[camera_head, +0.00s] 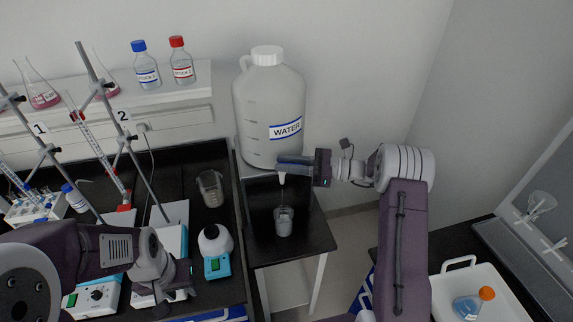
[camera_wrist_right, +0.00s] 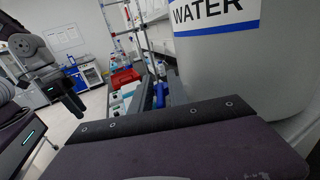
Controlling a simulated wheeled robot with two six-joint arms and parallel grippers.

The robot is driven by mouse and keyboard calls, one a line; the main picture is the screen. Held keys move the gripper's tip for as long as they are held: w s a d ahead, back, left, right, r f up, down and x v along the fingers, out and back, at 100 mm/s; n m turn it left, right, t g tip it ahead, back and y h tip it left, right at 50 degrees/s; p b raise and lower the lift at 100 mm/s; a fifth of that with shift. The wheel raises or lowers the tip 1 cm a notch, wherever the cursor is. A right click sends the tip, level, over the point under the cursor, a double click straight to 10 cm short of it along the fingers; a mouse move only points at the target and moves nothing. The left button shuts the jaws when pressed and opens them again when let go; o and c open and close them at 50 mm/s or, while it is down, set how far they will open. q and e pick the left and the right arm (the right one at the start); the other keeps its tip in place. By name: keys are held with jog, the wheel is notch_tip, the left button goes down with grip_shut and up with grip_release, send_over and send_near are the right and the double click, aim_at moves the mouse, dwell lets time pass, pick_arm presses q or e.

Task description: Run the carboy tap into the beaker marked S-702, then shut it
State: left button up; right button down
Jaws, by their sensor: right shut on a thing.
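The white carboy (camera_head: 268,95) with a blue-edged WATER label stands at the back; its label also shows in the right wrist view (camera_wrist_right: 212,12). My right gripper (camera_head: 287,164) is shut on the carboy tap low on its front, and its fingers hide most of the tap. A pale spout or stream (camera_head: 282,179) shows below the fingers; I cannot tell which. A beaker (camera_head: 284,222) stands upright below it on the small black stand. Any marking on it is too small to read. My left gripper (camera_head: 181,284) hangs over the left bench, away from the carboy; its jaws are unclear.
Another beaker (camera_head: 210,188) stands on the left black bench near a white-topped blue device (camera_head: 216,250). Burette stands (camera_head: 97,95) and a shelf with bottles (camera_head: 146,66) are at left. A white tray (camera_head: 450,285) with an orange-capped flask (camera_head: 470,305) is at right.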

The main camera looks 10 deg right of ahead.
jog(key=shift+w+f+n+g+y+b, duration=0.15)
jog(key=shift+n+g+y+b, duration=0.1)
jog(key=shift+n+g, duration=1.1)
jog(key=shift+w+r+n+g+y+b, duration=0.2)
jog(key=shift+n+g, duration=0.55)
jog(key=shift+g, duration=1.2)
jog(key=shift+s+g, duration=0.1)
jog(key=shift+g, duration=0.2)
jog(key=c, duration=1.6)
grip_release()
jog(key=shift+o, duration=0.2)
jog(key=shift+a, duration=0.2)
